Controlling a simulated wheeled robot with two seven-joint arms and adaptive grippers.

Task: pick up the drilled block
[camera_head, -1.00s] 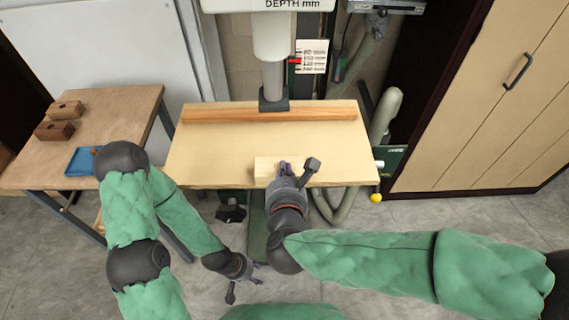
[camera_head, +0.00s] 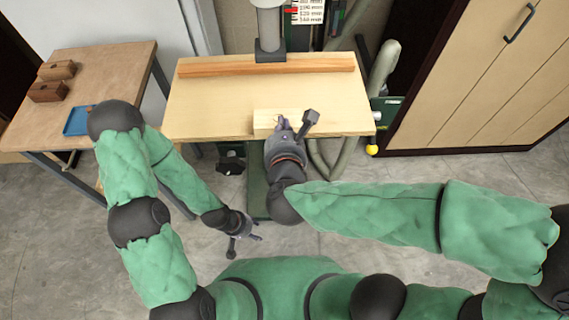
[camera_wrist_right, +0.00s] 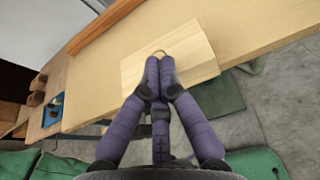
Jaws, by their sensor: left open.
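A pale wooden block (camera_head: 264,122) lies flat near the front edge of the pale work table (camera_head: 220,100). It also shows in the right wrist view (camera_wrist_right: 192,55), with a small dark curved mark, perhaps the rim of a hole, at the fingertips. My right gripper (camera_head: 281,121) is over the right part of the block. In the wrist view its purple fingers (camera_wrist_right: 159,66) have their tips close together at the block's near side. I cannot tell whether they grip it. My left gripper (camera_head: 254,237) is open and empty, low in front of the table.
A wooden fence (camera_head: 220,67) runs along the back of the table, with a grey column (camera_head: 270,25) behind it. A side bench (camera_head: 110,75) at left holds two brown blocks (camera_head: 47,92) and a blue tray (camera_head: 77,121). A cabinet (camera_head: 480,70) stands at right.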

